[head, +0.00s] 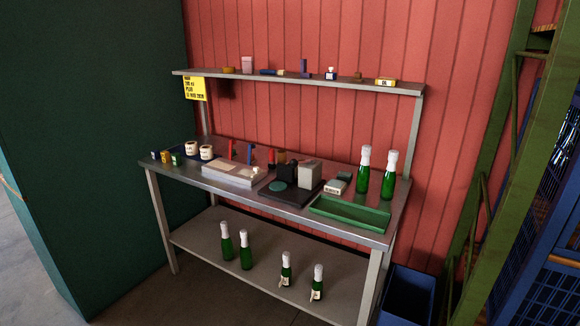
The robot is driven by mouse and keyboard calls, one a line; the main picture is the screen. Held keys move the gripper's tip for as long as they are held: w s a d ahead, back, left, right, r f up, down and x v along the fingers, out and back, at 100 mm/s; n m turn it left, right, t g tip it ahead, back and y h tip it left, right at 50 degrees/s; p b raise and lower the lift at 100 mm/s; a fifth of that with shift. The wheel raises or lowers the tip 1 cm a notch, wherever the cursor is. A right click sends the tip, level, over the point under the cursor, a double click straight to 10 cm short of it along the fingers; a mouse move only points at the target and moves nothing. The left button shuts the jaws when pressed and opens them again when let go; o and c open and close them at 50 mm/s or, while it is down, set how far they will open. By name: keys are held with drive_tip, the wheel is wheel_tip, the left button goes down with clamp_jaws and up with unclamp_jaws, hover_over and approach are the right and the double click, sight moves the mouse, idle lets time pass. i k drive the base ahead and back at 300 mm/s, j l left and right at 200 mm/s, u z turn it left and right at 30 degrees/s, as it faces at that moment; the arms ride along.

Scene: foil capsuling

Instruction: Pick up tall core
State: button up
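I cannot tell for sure which thing is the tall core; the small items are too small to make out. Two white rolls or jars (191,147) stand at the left of the metal workbench (225,192). Thin upright red (231,149) and blue (250,154) pieces stand behind a pale tray (222,175). On the shelf (345,84) above, a pink upright piece (247,65) and a purple upright piece (304,67) stand among small items. My gripper is not in view.
Two green bottles (363,172) stand at the bench's back right, behind an empty green tray (350,213). A black base (283,194) with a grey block (310,173) is mid-bench. Several bottles (227,243) stand on the lower shelf. A blue bin (408,295) stands at right.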

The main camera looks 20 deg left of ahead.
sight(282, 154)
drive_tip(key=u, duration=3.65)
drive_tip(key=z, duration=2.75)
drive_tip(key=u, duration=0.2)
drive_tip(key=i+u, duration=0.1)
drive_tip(key=i, duration=1.45)
